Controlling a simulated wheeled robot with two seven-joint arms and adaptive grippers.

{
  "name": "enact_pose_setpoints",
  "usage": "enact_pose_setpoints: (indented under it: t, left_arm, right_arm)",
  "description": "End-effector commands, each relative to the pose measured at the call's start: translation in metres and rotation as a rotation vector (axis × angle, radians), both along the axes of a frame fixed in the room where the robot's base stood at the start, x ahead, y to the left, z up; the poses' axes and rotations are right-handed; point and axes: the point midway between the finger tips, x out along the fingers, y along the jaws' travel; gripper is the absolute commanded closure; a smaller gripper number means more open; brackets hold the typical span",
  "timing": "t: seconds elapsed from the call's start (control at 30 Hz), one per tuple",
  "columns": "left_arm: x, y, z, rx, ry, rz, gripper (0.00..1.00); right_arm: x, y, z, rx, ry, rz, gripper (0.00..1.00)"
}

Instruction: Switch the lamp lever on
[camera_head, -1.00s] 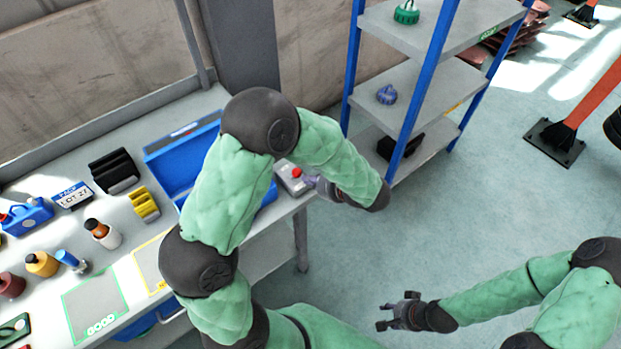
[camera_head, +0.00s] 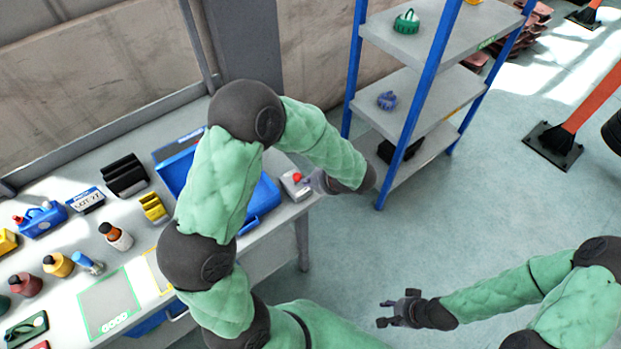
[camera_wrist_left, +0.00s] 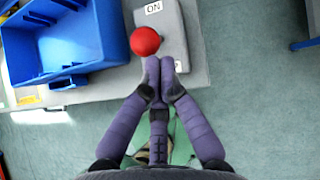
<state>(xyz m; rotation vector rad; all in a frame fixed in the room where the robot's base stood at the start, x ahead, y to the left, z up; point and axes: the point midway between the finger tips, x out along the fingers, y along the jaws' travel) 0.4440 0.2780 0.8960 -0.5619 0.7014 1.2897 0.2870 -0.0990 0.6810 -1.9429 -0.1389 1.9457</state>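The lamp lever shows as a red ball knob (camera_wrist_left: 145,41) on a grey box (camera_wrist_left: 172,22) with an "ON" label at its far end. Another label at its near end is partly covered by my fingers. In the head view the red knob (camera_head: 298,178) and its box (camera_head: 290,188) sit at the right end of the workbench. My left gripper (camera_wrist_left: 160,62) has its fingertips together, just to the near right side of the knob. I cannot tell whether they touch it. My right gripper (camera_head: 384,313) is open and empty above the floor, far from the bench.
A blue open case (camera_wrist_left: 70,78) stands close to the left of the lever box. The bench (camera_head: 65,220) holds several bottles, a blue can and small holders. A blue-posted shelf (camera_head: 400,75) stands to the right of the bench, with open floor in front.

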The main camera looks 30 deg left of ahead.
Motion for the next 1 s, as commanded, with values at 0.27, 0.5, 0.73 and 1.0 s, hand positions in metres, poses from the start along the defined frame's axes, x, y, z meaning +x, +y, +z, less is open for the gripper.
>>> enact_pose_setpoints:
  t: [0.27,0.5,0.73,1.0]
  left_arm:
    - [0.006,0.016,0.019,-0.187,0.077,0.006,1.00]
    - [0.011,0.027,0.020,-0.342,0.140,0.006,1.00]
    - [0.013,0.030,0.016,-0.345,0.143,-0.002,1.00]
    - [0.013,0.030,0.020,-0.344,0.142,-0.001,1.00]
  right_arm:
    - [0.000,0.000,0.057,0.000,-0.001,0.000,0.60]
    - [0.000,0.000,0.086,0.000,0.000,0.000,0.60]
    - [0.000,0.000,0.088,0.000,0.000,0.000,0.60]
    - [0.000,0.000,0.091,0.000,0.000,0.000,0.60]
